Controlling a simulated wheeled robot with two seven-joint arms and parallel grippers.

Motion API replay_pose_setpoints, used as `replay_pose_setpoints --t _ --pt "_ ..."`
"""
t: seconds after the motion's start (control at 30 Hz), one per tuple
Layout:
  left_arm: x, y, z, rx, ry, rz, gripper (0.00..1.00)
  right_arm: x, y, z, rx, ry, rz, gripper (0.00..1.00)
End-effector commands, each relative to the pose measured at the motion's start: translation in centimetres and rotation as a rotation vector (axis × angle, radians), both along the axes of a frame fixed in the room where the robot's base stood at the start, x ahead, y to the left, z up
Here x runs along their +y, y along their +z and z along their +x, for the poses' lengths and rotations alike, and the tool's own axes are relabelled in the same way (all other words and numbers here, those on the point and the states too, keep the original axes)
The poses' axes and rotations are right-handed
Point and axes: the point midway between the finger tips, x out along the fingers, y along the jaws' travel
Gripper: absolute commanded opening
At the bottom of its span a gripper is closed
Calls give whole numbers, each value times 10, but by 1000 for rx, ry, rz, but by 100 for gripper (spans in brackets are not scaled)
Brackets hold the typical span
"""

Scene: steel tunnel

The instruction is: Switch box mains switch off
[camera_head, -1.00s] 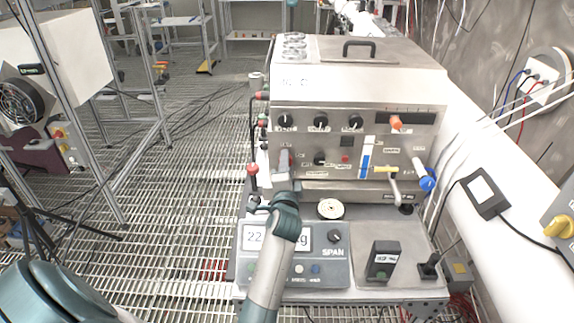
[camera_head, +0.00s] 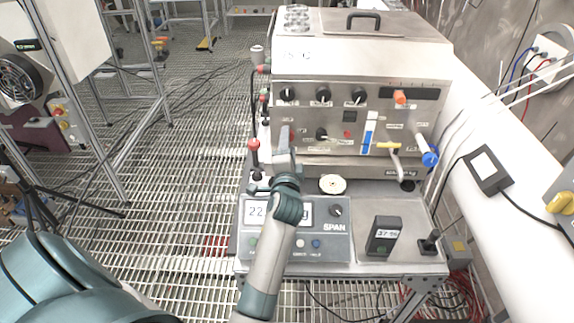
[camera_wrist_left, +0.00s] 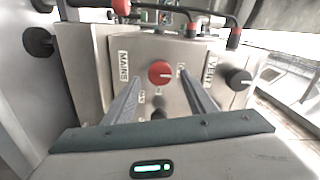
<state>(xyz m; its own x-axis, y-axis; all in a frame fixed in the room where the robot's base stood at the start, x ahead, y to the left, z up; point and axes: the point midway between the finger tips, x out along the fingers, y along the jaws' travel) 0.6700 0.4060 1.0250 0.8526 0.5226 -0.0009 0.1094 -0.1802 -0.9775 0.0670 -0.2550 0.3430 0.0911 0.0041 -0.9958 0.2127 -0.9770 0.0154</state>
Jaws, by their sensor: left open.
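In the left wrist view a metal switch box (camera_wrist_left: 215,100) has a red rotary knob (camera_wrist_left: 160,72) between a MAINS label (camera_wrist_left: 123,65) and a VENT label (camera_wrist_left: 210,73). A black knob (camera_wrist_left: 240,79) sits right of the VENT label. My left gripper (camera_wrist_left: 160,98) is open and empty, with one finger on each side of the red knob in the picture. I cannot tell whether the fingers touch it. In the head view my left gripper (camera_head: 285,145) is in front of the machine's left side, and the switch box cannot be made out. My right gripper is not in view.
A large steel machine (camera_head: 350,45) with knobs and levers stands ahead. A red-balled lever (camera_head: 254,145) rises just left of my gripper. A scale (camera_head: 325,240) and a small meter (camera_head: 384,236) lie below. Red-ended handles (camera_wrist_left: 190,30) show above the knob in the wrist view.

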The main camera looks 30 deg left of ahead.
Motion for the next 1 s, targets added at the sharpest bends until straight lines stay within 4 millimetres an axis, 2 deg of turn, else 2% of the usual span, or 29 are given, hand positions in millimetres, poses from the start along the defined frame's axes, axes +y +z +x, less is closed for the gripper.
replay_pose_setpoints --t 0.3,0.5,0.7,1.0 --pt "-30 -4 -49 0 0 -2 51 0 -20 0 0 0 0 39" --pt "-44 -3 -72 0 0 -1 51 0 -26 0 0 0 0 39" --pt "-49 -1 -81 1 2 -1 51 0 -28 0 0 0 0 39" --pt "-49 -1 -81 1 1 -1 51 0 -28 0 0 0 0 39"
